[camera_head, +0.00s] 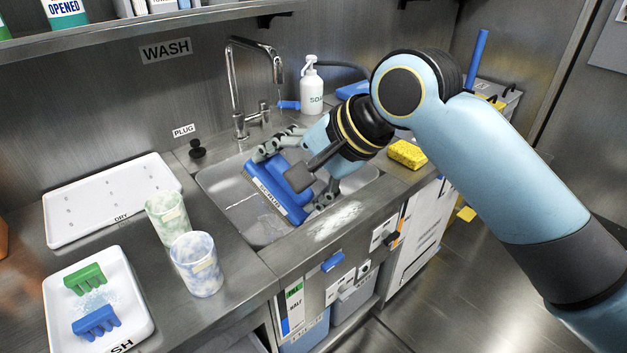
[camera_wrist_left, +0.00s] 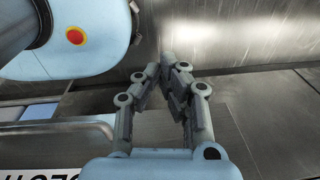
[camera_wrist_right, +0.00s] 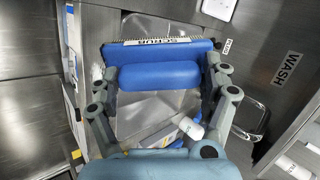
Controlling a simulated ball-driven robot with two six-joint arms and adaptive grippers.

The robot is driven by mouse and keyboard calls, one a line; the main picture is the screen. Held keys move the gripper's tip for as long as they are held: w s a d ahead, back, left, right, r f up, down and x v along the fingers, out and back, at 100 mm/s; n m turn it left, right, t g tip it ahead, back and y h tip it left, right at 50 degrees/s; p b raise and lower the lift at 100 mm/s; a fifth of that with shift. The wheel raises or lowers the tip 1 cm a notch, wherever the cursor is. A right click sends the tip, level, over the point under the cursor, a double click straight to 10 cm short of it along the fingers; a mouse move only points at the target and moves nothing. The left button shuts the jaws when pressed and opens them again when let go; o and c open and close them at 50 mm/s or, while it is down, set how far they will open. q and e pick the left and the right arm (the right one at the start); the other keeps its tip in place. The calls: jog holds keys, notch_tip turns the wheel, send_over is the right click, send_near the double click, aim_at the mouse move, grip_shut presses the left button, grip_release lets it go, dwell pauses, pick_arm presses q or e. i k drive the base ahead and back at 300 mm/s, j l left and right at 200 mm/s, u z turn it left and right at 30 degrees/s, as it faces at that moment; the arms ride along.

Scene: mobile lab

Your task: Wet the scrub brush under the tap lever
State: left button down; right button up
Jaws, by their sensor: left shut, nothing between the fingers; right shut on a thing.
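The blue scrub brush (camera_head: 279,194), with a label along its side, is held tilted over the sink basin (camera_head: 225,190). My right gripper (camera_head: 297,173) is shut on its blue handle, with one finger at each end. In the right wrist view the brush (camera_wrist_right: 160,52) spans between the fingertips (camera_wrist_right: 160,76), bristles away from the palm. The tap (camera_head: 237,90) arches over the basin's back, and its blue lever (camera_head: 289,105) shows beside the spout, above and behind the brush. My left gripper (camera_wrist_left: 165,75) is shut and empty, seen only in the left wrist view.
A soap bottle (camera_head: 312,88) stands behind the basin and a yellow sponge (camera_head: 407,154) lies at its right. Two cups, one a blue-patterned cup (camera_head: 197,264), stand on the left counter near the wash tray (camera_head: 140,297) and the dry tray (camera_head: 60,200). A shelf (camera_head: 150,31) overhangs the back.

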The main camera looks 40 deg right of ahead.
aim_at(264, 104)
jog(key=l, duration=1)
jog(key=i+l, duration=0.1)
jog(key=l, duration=0.9)
